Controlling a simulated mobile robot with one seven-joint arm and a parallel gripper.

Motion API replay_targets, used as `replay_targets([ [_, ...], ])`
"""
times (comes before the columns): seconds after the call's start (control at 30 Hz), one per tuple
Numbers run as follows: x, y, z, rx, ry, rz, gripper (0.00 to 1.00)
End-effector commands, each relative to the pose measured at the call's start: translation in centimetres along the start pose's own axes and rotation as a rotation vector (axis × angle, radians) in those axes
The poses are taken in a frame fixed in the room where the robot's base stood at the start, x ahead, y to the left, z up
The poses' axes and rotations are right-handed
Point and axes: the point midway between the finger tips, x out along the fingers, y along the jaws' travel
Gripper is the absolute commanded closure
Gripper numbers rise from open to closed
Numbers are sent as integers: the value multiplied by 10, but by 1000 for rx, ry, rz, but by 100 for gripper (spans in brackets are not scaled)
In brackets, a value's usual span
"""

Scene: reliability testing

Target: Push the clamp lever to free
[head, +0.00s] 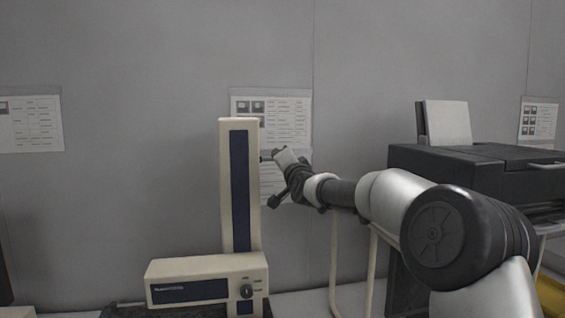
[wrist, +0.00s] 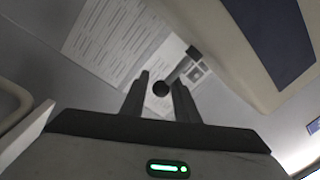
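The clamp lever shows in the wrist view as a short dark rod with a round black knob (wrist: 160,88). The knob appears in the gap between my two fingertips; I cannot tell whether they touch it. My gripper (wrist: 161,77) is open. In the head view my gripper (head: 268,156) is just right of the upright column (head: 228,185) of a cream tester with a dark blue front strip. The column also shows at the upper right of the wrist view (wrist: 228,45). The lever cannot be clearly told from my wrist in the head view.
A dark machine (head: 470,165) stands at the right behind my arm, near a pale tubular frame (head: 372,270). Printed sheets (head: 285,118) hang on the grey wall.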

Motion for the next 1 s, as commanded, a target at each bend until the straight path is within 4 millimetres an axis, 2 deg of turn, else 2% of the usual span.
replay_targets([
  [0.13,-8,1,-1,0,1,0,72],
  [0.23,-23,1,-2,-2,3,-1,72],
  [0.7,-135,0,-3,-6,5,1,72],
  [0.83,-156,-1,-2,-6,3,1,72],
  [1.0,-172,0,0,-2,1,0,72],
])
